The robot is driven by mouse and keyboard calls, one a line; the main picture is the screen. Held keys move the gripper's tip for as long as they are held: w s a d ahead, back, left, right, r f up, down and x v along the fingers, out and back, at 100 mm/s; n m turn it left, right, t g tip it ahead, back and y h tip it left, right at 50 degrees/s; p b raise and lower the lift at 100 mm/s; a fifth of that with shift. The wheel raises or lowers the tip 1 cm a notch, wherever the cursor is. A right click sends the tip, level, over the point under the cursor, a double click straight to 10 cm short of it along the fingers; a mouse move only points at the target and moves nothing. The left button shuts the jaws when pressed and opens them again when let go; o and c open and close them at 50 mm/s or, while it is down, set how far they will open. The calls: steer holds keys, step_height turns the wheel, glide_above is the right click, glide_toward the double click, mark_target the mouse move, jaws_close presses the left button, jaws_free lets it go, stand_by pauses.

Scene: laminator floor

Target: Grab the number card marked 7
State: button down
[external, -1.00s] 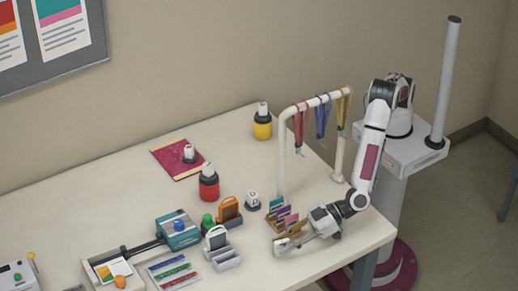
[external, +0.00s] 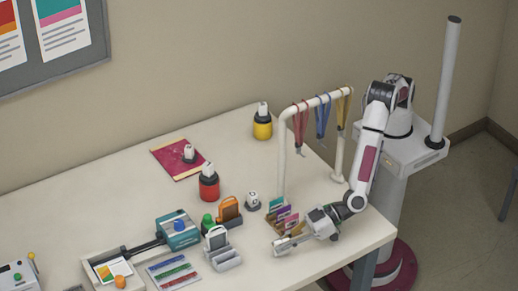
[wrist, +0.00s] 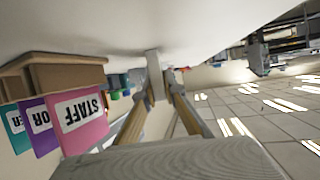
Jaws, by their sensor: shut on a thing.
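My gripper (external: 284,244) is low over the front right of the table, just in front of the card holder. In the wrist view its two fingers (wrist: 156,88) come together on a small pale grey piece (wrist: 153,66), seen nearly edge-on. No number can be read on it, so I cannot tell whether it is the card marked 7. Upright cards stand in the tan holder (wrist: 70,68) beside the gripper: a pink STAFF card (wrist: 80,122), a purple card (wrist: 38,128) and a teal card (wrist: 15,132). No 7 is legible in either view.
The lanyard rack (external: 282,160) stands behind the card holder. A white-topped dark piece (external: 253,201), an orange stand (external: 229,210) and a grey stand (external: 222,250) are to the left. The table's front right edge is close to the gripper.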

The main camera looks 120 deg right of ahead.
mark_target(282, 241)
steer(key=shift+r, duration=0.15)
steer(key=shift+r, duration=4.9)
